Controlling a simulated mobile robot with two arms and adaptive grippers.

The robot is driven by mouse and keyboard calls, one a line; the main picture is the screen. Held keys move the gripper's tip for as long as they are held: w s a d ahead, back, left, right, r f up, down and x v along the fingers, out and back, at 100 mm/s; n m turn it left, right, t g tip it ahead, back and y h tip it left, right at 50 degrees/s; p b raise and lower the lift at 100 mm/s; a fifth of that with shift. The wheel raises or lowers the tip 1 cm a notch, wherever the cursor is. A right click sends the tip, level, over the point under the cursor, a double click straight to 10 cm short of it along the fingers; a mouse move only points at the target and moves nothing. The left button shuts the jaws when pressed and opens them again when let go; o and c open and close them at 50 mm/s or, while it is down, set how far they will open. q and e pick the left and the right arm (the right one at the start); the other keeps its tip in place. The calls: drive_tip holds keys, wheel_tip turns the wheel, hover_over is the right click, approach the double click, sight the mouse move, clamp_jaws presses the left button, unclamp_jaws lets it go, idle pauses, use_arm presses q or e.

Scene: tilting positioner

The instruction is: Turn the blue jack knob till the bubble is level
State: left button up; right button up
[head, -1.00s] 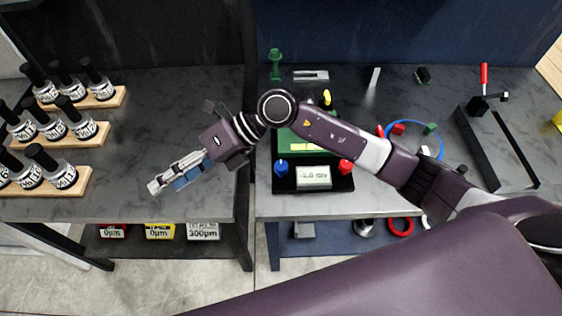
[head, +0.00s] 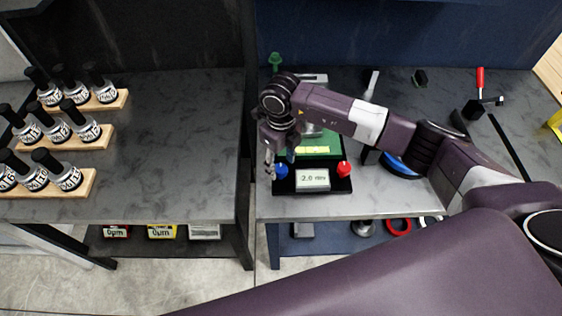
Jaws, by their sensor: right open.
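The blue jack knob (head: 282,172) is at the front left of a dark-based positioner (head: 312,187). A red knob (head: 344,169) is at its front right. Between them a white display (head: 312,179) appears to read -2.0 div. Behind it is a green plate with a yellow-green bubble vial (head: 313,150); the bubble is too small to judge. My right gripper (head: 280,164) is open, pointing down at the blue knob, with one finger on each side of its upper part in the picture. I cannot tell whether it touches. My left gripper is not in view.
My right arm covers the positioner's back part. A small green stand (head: 276,61) is behind it. Bottles on wooden racks (head: 78,142) stand on the left table. A black rail with a red-handled clamp (head: 480,90) is at right. The left table's right part is clear.

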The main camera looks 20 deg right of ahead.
drive_tip(key=shift+f, duration=0.75)
drive_tip(key=c, duration=1.1)
drive_tip(key=shift+c, duration=0.2)
drive_tip(key=n+b, duration=1.3)
drive_tip(key=b, duration=0.6)
drive_tip(key=shift+f+n+b, duration=0.15)
drive_tip(key=shift+n+b, duration=0.2)
drive_tip(key=shift+n, duration=0.05)
drive_tip(key=shift+n+b, duration=0.95)
drive_tip(key=shift+n, duration=0.05)
drive_tip(key=shift+r, duration=0.2)
